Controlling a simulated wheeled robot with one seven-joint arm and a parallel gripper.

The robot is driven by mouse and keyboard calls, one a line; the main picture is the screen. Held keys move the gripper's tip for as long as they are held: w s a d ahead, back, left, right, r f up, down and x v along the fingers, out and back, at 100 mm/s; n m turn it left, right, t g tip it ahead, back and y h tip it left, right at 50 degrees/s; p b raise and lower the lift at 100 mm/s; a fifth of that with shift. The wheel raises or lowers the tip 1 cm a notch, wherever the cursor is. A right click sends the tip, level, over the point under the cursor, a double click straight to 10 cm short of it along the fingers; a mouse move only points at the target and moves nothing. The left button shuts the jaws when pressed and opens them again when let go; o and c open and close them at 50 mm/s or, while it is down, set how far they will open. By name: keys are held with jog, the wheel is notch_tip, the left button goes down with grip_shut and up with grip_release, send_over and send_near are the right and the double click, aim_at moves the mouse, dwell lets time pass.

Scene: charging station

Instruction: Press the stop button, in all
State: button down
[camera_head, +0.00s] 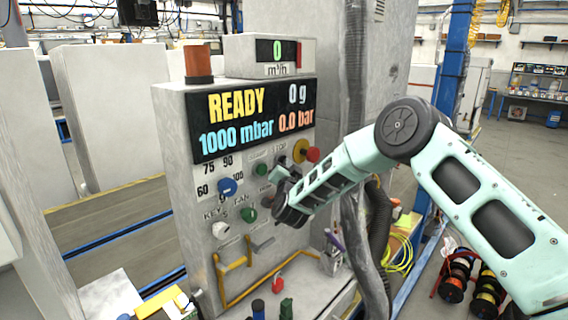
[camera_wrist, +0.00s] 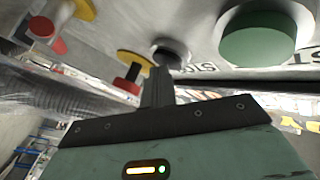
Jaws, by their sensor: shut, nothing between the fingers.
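The grey control panel (camera_head: 172,140) shows "READY" on its display. A label that seems to read START STOP sits below the display. A green button (camera_head: 261,170) is under its left part; I cannot tell the stop button for certain, as my gripper covers nearby panel. A red mushroom button (camera_head: 313,155) on a yellow base (camera_head: 300,150) is at the panel's right. My gripper (camera_head: 281,180) is shut and empty, close to the panel front. In the wrist view its fingers (camera_wrist: 158,85) point toward a dark round button (camera_wrist: 170,50), beside a large green button (camera_wrist: 258,38); contact is unclear.
A blue knob (camera_head: 227,187), a white knob (camera_head: 222,230) and a lower green button (camera_head: 249,214) are left of my gripper. A yellow handle frame (camera_head: 235,264) is below. A dark hose (camera_head: 378,235) hangs at the right. An orange beacon (camera_head: 198,65) stands on top.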

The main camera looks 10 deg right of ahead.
jog(key=shift+s+d, duration=0.45)
jog(key=shift+s, duration=0.25)
jog(key=shift+s+d+b, duration=0.2)
jog(key=shift+s+d, duration=0.55)
jog(key=shift+s, duration=0.3)
jog(key=shift+s+d+b, duration=0.2)
jog(key=shift+s+d, duration=0.55)
jog(key=shift+s, duration=0.25)
